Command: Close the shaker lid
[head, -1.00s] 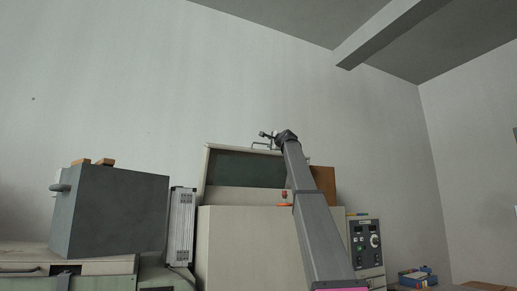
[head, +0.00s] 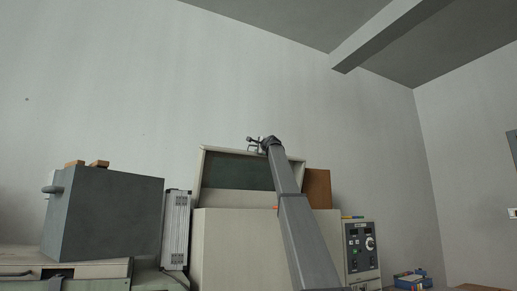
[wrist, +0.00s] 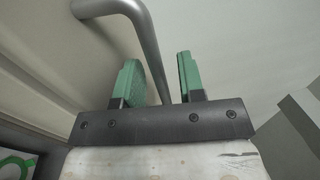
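The shaker (head: 235,245) is a large cream cabinet in the middle of the head view. Its lid (head: 228,171), a cream frame with a dark panel, stands raised and tilted above the body. A metal bar handle sits at the lid's top edge; in the wrist view the curved handle (wrist: 149,42) is large and close. My gripper (wrist: 159,84) has two green fingers spread apart, and the bar runs down between them in the picture. I cannot tell whether either finger touches it. In the head view my gripper (head: 262,141) is small, at the lid's top edge.
A dark grey box (head: 105,215) with wooden blocks on top stands left. A silver case (head: 176,230) is beside the shaker. A control panel (head: 361,249) is on the right, and a brown board (head: 317,187) behind. The wall space above the lid is clear.

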